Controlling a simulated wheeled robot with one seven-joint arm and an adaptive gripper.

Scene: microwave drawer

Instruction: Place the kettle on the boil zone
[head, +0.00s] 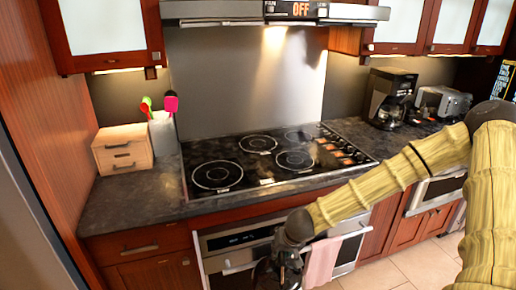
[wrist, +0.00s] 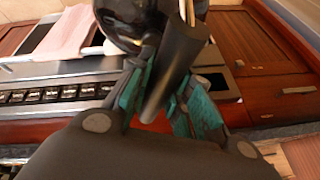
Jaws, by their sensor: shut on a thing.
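The kettle (wrist: 130,18) is black and glossy, cut off by the top edge of the wrist view. Its dark handle (wrist: 177,60) runs between the teal finger pads of my gripper (wrist: 168,95), which is shut on it. In the head view my gripper (head: 281,268) is at the bottom middle, in front of the oven and below counter height; the kettle there is a dark shape I cannot separate clearly. The black cooktop (head: 240,188) has several ringed zones, among them front left (head: 217,175) and front right (head: 295,160). None is visibly marked as the boil zone.
The cooktop zones are bare. A wooden box (head: 122,150) and a utensil holder (head: 162,135) stand left of the cooktop; a coffee maker (head: 390,98) and toaster (head: 446,104) stand right. A pink towel (head: 321,262) hangs on the oven front. A range hood (head: 275,12) is overhead.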

